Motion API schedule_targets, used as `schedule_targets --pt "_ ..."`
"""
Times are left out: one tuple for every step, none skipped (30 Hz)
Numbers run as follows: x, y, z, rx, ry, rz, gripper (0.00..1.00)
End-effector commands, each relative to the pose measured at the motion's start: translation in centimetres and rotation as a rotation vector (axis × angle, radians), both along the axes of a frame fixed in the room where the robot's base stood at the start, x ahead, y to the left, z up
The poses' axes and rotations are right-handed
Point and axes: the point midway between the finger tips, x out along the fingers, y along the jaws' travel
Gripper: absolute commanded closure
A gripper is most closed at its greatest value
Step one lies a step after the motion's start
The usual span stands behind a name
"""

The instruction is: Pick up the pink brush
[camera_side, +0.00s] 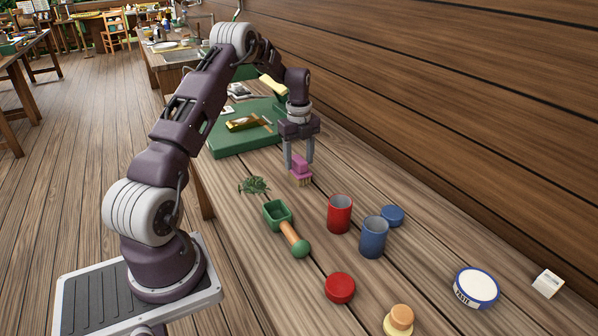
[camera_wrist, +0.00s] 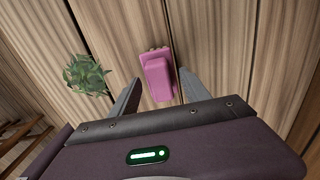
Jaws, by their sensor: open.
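The pink brush (camera_side: 300,168) has a pink body with tan bristles at its lower end. In the side view it is at the fingertips of my gripper (camera_side: 300,163). In the wrist view the pink brush (camera_wrist: 158,76) lies between the two grey fingers of my gripper (camera_wrist: 158,82). A gap shows between the brush and the left finger, and the right finger is close to it. The gripper is open and points down. Whether the brush touches the table is hard to tell.
A green plant (camera_side: 254,186) and a green scoop (camera_side: 278,213) are left of the brush. A red can (camera_side: 339,214), a blue can (camera_side: 372,238) and lids stand in front. A green mat (camera_side: 232,143) with tools lies behind. A wooden wall (camera_side: 450,80) runs along the right.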

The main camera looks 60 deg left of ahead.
Motion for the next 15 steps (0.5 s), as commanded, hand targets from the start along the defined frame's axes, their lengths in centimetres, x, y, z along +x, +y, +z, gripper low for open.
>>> schedule_targets --pt "-0.04 0.00 -0.58 0.000 0.001 0.001 0.45" --pt "-0.04 0.00 -0.78 0.000 0.001 0.001 0.45" --pt "-0.03 0.00 -0.92 0.000 0.000 0.001 0.45" --pt "-0.03 0.00 -0.94 0.000 0.000 0.002 0.45" --pt "-0.02 0.00 -0.94 0.000 0.000 0.002 0.45" --pt "-0.02 0.00 -0.91 0.000 -0.001 0.002 0.45" --pt "-0.02 0.00 -0.90 0.000 -0.001 0.002 0.45" --pt "-0.02 0.00 -0.90 0.000 -0.001 0.002 0.45" --pt "-0.01 0.00 -0.89 0.000 -0.001 0.002 0.49" --pt "-0.01 0.00 -0.88 0.000 -0.001 0.002 0.55" --pt "-0.01 0.00 -0.88 0.000 -0.001 0.002 0.61" --pt "-0.01 0.00 -0.87 0.000 -0.001 0.002 0.69" --pt "-0.01 0.00 -0.87 0.000 -0.001 0.002 0.75" --pt "-0.01 0.00 -0.86 0.000 -0.001 0.002 0.81" --pt "-0.01 -0.01 -0.86 0.000 -0.001 0.002 0.89"
